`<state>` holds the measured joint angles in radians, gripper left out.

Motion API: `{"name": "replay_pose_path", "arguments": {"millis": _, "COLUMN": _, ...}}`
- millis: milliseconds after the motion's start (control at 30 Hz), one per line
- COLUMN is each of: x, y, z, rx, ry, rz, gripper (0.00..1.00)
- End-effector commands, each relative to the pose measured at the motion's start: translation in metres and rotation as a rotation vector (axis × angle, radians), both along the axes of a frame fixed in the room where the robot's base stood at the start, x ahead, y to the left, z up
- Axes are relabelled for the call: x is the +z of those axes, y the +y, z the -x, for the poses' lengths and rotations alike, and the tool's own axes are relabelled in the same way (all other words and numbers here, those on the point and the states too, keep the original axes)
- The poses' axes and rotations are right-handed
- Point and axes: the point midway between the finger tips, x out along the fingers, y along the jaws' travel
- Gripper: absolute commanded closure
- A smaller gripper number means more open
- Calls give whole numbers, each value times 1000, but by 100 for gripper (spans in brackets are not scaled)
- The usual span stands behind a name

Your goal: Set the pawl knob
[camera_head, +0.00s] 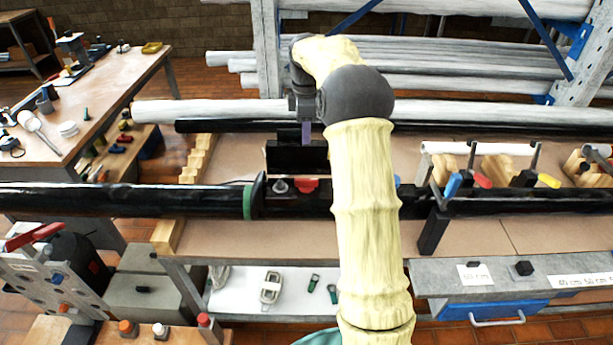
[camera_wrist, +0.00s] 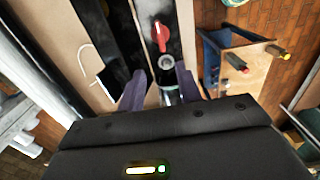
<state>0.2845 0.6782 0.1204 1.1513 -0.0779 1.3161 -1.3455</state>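A red lever-like knob (camera_head: 306,185) and a small grey round knob (camera_head: 280,186) sit side by side on the black mast (camera_head: 120,198), right of a black flange with a green band. I cannot tell which is the pawl knob. In the wrist view the red knob (camera_wrist: 162,37) lies beyond the grey knob (camera_wrist: 167,62), which shows between my purple fingers. My gripper (camera_head: 306,132) points down behind the mast in the head view, in front of a black block. In the wrist view my gripper (camera_wrist: 160,78) is open, with nothing visibly held. My arm hides part of the mast.
A black block (camera_head: 296,157) stands just behind the knobs. Clamps with a blue handle (camera_head: 453,186) and red and yellow handles are on the right. Long pipes (camera_head: 430,108) lie behind. A wooden table (camera_head: 110,85) with tools stands at left.

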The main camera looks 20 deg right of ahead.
Motion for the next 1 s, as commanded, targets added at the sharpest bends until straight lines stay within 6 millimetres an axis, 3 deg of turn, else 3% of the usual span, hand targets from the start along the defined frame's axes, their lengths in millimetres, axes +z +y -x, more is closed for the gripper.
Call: {"name": "replay_pose_path", "arguments": {"millis": 1000, "x": -161, "y": 0, "z": 1, "rx": -1, "ry": 2, "rz": 0, "gripper": 65}}
